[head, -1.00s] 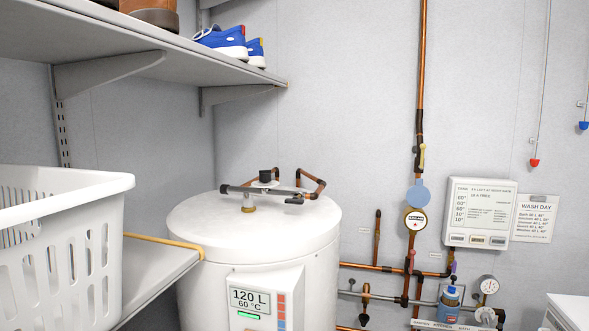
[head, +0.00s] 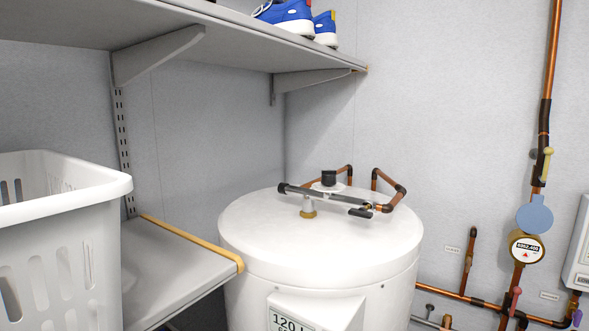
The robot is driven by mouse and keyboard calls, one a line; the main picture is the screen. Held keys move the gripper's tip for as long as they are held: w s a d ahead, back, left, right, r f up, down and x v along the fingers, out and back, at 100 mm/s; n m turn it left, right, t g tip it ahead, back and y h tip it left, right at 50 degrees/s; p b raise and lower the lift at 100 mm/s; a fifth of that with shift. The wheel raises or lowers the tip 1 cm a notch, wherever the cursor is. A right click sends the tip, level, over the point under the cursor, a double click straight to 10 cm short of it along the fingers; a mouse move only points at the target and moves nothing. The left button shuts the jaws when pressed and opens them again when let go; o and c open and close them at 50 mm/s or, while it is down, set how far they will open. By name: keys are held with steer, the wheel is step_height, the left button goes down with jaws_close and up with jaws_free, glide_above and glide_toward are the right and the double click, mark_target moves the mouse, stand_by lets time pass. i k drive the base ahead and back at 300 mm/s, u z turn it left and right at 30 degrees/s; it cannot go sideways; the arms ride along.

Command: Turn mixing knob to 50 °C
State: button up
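A white water tank (head: 320,262) stands in the lower middle of the head view. A black knob-like cap (head: 329,178) sits on its top among the pipework, with a dark bar (head: 322,196) over a brass fitting (head: 308,214). I cannot tell whether this cap is the mixing knob, and no temperature scale is readable on it. The tank's display (head: 291,322) is cut off at the bottom edge; only "120 L" shows. My gripper is not in view.
A white slotted basket (head: 62,205) stands on a low shelf (head: 185,270) with a yellow edge at left. A grey shelf with blue shoes (head: 290,18) hangs above. Copper pipes (head: 551,60) and a round meter (head: 527,249) are on the right wall.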

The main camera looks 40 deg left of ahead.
mark_target(329, 178)
steer(key=u, duration=0.75)
steer(key=i, duration=0.75)
steer(key=u, duration=0.7)
